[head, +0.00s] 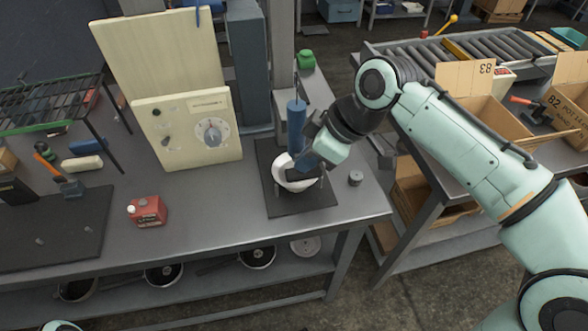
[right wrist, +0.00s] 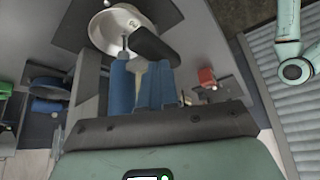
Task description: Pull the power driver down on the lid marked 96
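The blue power driver (head: 296,124) hangs upright on a thin rod over the bench. Below it, a round white lid or dish (head: 280,176) sits on a dark mat (head: 300,204); it also shows in the right wrist view (right wrist: 106,28). My right gripper (head: 304,163) is just beside and below the driver, low over the lid. In the right wrist view its blue fingers (right wrist: 140,78) overlap the dark bar; whether they grip anything is unclear. My left gripper is out of view.
A beige control box (head: 190,130) with a dial stands left of the driver. A red can (head: 148,211) is nearer the front edge. A small grey cylinder (head: 355,178) lies right of the mat. Several pans are on the lower shelf. Cardboard boxes (head: 480,105) stand at right.

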